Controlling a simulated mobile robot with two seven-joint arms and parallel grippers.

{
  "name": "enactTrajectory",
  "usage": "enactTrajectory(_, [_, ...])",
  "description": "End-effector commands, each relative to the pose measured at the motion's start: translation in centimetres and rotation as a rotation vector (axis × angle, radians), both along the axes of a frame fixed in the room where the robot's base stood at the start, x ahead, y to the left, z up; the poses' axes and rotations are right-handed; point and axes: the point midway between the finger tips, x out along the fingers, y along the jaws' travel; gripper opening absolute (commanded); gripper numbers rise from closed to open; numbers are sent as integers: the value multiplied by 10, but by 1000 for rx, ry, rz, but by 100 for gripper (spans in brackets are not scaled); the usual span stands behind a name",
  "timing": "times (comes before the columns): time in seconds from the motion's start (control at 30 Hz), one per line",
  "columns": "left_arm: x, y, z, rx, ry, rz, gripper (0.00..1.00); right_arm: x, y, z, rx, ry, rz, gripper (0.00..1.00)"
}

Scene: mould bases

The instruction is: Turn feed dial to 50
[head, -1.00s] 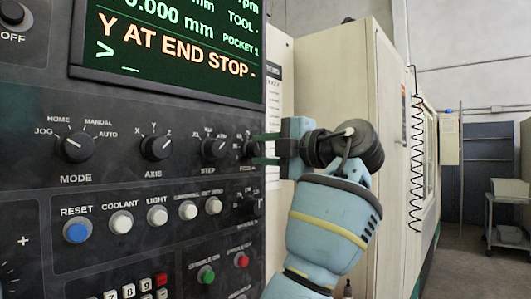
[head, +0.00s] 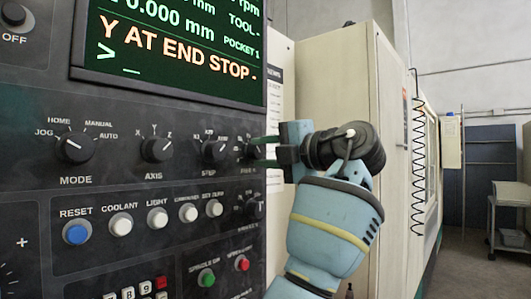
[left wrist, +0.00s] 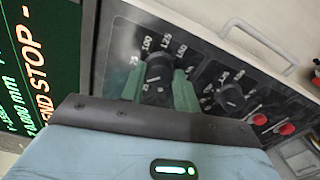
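The feed dial is a dark round knob (head: 250,152) at the right end of the upper dial row in the head view. In the left wrist view the dial (left wrist: 158,72) sits within a ring of numbers, with 25, 75, 100, 125 and 150 partly readable. Its white mark seems to point toward the low numbers; the 50 is not legible. My left gripper (head: 264,152) has its two green fingers on either side of the dial. In the left wrist view the fingers (left wrist: 160,88) flank it, apparently apart from its sides. My right gripper is not in view.
The step dial (head: 215,151) is to the left. The screen (head: 170,45) above reads "Y AT END STOP". A cream cabinet (head: 340,90) stands behind my arm.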

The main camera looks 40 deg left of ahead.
Motion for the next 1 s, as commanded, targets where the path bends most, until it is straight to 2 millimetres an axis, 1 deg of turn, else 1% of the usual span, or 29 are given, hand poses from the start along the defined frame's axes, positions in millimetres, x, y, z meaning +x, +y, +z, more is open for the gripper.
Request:
enactTrajectory(0.03, [0,0,0,-1,0,1,37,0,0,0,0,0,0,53])
enactTrajectory(0.13, [0,0,0,-1,1,1,50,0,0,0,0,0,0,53])
enactTrajectory(0.17, [0,0,0,-1,1,1,53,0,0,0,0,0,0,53])
enactTrajectory(0.47, [0,-2,-1,0,1,-1,53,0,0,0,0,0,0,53])
enactTrajectory(0.57, [0,-10,-1,-1,2,-1,53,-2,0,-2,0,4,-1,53])
enactTrajectory(0.8, [-3,-48,-2,1,3,-3,53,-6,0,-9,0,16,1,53])
enactTrajectory(0.9, [-4,-62,-1,0,2,-2,53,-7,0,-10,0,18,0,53])
enactTrajectory(1.0, [-5,-71,-1,-1,2,-1,53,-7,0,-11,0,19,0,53])
